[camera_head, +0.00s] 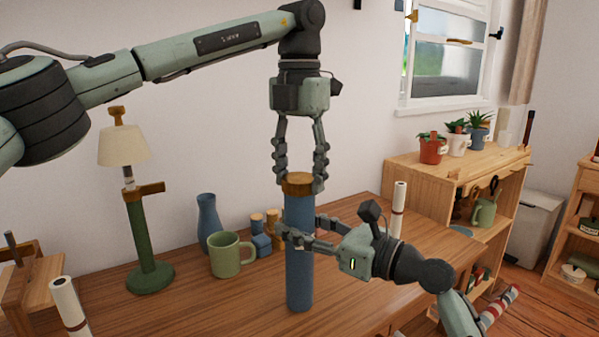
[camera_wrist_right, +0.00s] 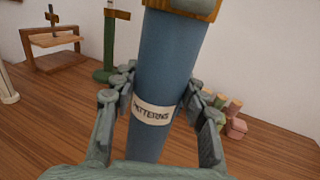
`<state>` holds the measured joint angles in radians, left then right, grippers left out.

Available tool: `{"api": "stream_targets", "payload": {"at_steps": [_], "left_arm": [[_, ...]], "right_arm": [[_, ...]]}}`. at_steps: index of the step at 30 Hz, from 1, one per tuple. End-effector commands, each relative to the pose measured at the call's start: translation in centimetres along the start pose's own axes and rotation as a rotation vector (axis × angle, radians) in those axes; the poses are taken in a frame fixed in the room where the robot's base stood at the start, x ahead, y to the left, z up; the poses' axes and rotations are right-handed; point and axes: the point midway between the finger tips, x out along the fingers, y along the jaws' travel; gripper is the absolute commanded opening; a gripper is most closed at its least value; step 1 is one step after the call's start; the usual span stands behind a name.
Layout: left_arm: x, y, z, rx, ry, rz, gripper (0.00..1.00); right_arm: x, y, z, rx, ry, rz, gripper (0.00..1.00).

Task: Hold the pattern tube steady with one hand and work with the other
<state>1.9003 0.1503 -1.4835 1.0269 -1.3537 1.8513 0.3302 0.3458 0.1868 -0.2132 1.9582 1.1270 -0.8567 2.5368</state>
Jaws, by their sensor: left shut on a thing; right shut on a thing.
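The pattern tube (camera_head: 299,275) is a tall blue cylinder with a brown cap (camera_head: 298,182), standing about upright on the wooden table. In the right wrist view the tube (camera_wrist_right: 165,60) carries a cream label (camera_wrist_right: 154,112) with dark lettering. My left gripper (camera_head: 300,183) comes down from above, shut on the cap at the tube's top. My right gripper (camera_head: 291,237) comes from the right, shut around the tube's body at about mid-height; its fingers (camera_wrist_right: 160,108) lie on both sides of the tube at the label. The cap looks seated on the tube.
Left of the tube on the table (camera_head: 210,302) stand a green mug (camera_head: 226,257), a blue vase (camera_head: 208,220), small blocks (camera_head: 260,243) and a green-based lamp (camera_head: 143,235). White rolls stand at the front left (camera_head: 69,305) and behind my right arm (camera_head: 398,209). A shelf (camera_head: 455,172) with potted plants is at right.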

Motion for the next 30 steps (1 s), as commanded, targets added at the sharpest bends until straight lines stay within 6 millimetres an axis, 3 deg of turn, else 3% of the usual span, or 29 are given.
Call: {"api": "stream_targets", "payload": {"at_steps": [3, 4, 9, 20, 23, 30], "left_arm": [[0.0, 0.0, 0.0, -0.001, 0.000, 0.000, 0.16], [0.0, 0.0, 0.0, -0.001, 0.000, 0.000, 0.54], [0.0, 0.0, 0.0, -0.001, 0.000, 0.000, 0.74], [-0.4, 0.0, 0.0, -0.001, -0.001, 0.000, 0.74], [-1.5, 0.0, 0.0, -0.001, -0.002, 0.001, 0.74], [-6.6, -0.1, 0.1, -0.003, -0.004, 0.001, 0.74]], "right_arm": [[0.0, 0.0, 0.0, 0.000, 0.000, 0.000, 0.00], [0.0, 0.0, 0.0, 0.000, 0.000, 0.000, 0.00], [0.0, 0.0, 0.0, 0.000, 0.000, 0.000, 0.00], [0.0, 0.0, 0.0, 0.000, 0.000, 0.000, 0.00], [0.0, 0.0, 0.0, 0.000, 0.000, 0.000, 0.00], [0.0, 0.0, 0.0, 0.000, 0.001, 0.000, 0.00]]}}
